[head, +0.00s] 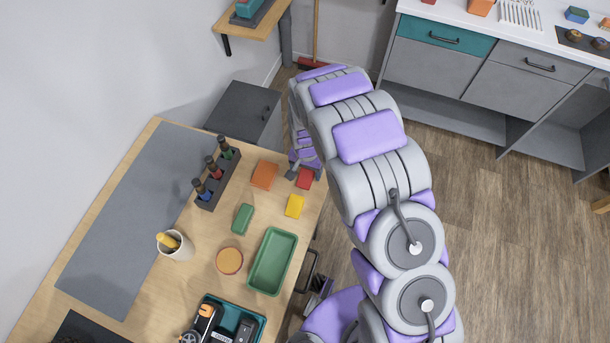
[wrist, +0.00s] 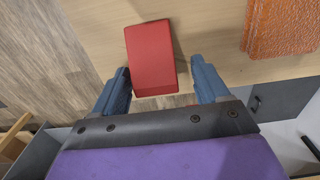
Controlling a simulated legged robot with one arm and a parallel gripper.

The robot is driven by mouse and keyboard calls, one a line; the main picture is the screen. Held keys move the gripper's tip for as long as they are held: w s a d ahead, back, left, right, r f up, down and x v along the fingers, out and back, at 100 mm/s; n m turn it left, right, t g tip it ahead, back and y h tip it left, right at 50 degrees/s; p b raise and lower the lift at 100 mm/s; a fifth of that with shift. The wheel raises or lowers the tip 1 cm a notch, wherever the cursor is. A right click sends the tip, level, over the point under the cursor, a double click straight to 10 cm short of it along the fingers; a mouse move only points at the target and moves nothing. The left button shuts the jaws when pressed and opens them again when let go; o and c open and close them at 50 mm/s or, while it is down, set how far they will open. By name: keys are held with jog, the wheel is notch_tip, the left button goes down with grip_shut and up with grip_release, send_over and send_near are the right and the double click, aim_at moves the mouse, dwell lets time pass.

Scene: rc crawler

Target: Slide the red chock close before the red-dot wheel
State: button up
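The red chock (head: 305,179) is a red block near the right edge of the wooden table. In the wrist view the red chock (wrist: 150,58) lies ahead of and between my fingers, its near end around fingertip level. My gripper (head: 304,172) is open over the chock, with a visible gap on both sides of it; in the wrist view my gripper (wrist: 160,70) has its two blue-grey fingers spread. A crawler vehicle (head: 207,322), black with orange, sits in a teal tray (head: 262,321) at the bottom of the head view, partly cut off. No red dot can be made out on its wheels.
An orange textured block (head: 264,174) lies close beside the chock. A yellow block (head: 294,206), a green block (head: 243,218), a green tray (head: 291,254), a round orange disc (head: 229,261) and a bottle rack (head: 218,178) occupy the table.

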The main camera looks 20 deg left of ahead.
jog(key=shift+d+r, duration=0.1)
jog(key=shift+d, duration=0.2)
jog(key=c, duration=1)
jog(key=shift+a, duration=0.1)
jog(key=shift+c, duration=0.2)
notch_tip(320, 180, up, 10)
jog(key=shift+r+p, duration=0.1)
jog(key=shift+p, duration=1)
jog(key=w+d+r, duration=0.3)
jog(key=d+r, duration=0.1)
jog(key=d, duration=0.7)
jog(key=w+d+r, duration=0.4)
jog(key=d+r, duration=0.1)
jog(key=d, duration=0.7)
jog(key=w+d+r+m, duration=0.1)
jog(key=w+d+r, duration=0.3)
jog(key=d, duration=0.8)
jog(key=shift+w+r, duration=0.2)
jog(key=shift+r, duration=0.05)
